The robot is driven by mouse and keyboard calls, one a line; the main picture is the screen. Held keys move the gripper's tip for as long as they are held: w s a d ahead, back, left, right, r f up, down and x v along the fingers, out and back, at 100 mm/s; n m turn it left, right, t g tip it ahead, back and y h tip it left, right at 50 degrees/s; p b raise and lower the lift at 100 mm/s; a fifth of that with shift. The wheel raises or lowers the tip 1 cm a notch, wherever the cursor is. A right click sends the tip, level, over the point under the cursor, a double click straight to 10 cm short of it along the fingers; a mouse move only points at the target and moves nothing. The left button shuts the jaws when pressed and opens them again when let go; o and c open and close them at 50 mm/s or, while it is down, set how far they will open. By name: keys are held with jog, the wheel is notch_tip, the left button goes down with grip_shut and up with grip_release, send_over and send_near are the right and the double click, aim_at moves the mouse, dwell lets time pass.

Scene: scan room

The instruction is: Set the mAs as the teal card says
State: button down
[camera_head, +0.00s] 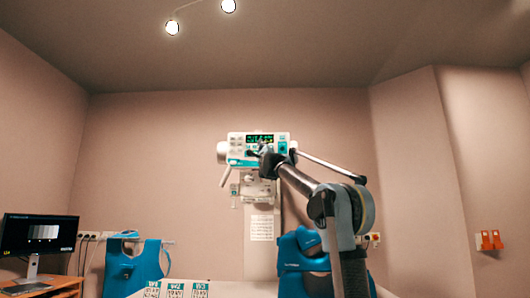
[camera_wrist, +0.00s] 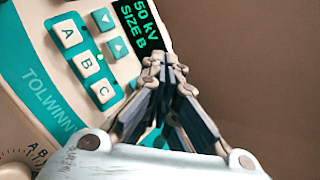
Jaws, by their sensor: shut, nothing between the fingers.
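The control panel (camera_head: 236,140) is a white and teal unit on the back wall, with a green-lit display (camera_head: 260,139). In the wrist view the tilted display (camera_wrist: 144,22) reads "50 kV" and "SIZE B". Buttons A (camera_wrist: 67,33), B (camera_wrist: 84,63) and C (camera_wrist: 103,91) show, with a green light beside B. My gripper (camera_wrist: 168,62) is shut and empty, its tips in front of the panel by the display's lower end; I cannot tell whether they touch. It hides part of the panel.
Two arrow buttons (camera_wrist: 111,34) sit beside the display, and a dial (camera_wrist: 15,170) shows at lower left. A monitor (camera_head: 38,240) stands on a desk at left. Blue aprons (camera_head: 132,270) hang below the panel at both sides. A printed sheet (camera_head: 261,227) hangs under it.

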jog(key=s, duration=0.4)
jog(key=shift+s+a, duration=0.1)
jog(key=shift+s, duration=0.15)
dwell(0.8)
jog(key=s+d+f+n+g+h, duration=0.1)
jog(key=s+d+f+n+g, duration=0.3)
jog(key=f, duration=1.1)
jog(key=s+d+f+n+g, duration=0.3)
jog(key=s+f+n+g, duration=0.2)
jog(key=f, duration=1.1)
jog(key=s+d+f+n+g+h, duration=0.1)
jog(key=s+d+f+n+g, duration=0.3)
jog(key=f, duration=1.1)
jog(key=s+d+f+n+g+h, duration=0.1)
jog(key=s+d+f+n+g, duration=0.2)
jog(key=s+f, duration=0.9)
jog(key=s+d+f+n+g, duration=0.3)
jog(key=s+f+g, duration=0.1)
jog(key=s+f, duration=0.9)
jog(key=s+d+f+n+g+h, duration=0.1)
jog(key=s+d+f+n+g, duration=0.2)
jog(key=s+f, duration=0.9)
notch_tip(320, 180, down, 7)
jog(key=shift+s+r+g+h, duration=0.15)
jog(key=shift+g+h, duration=0.15)
jog(key=shift+g, duration=0.4)
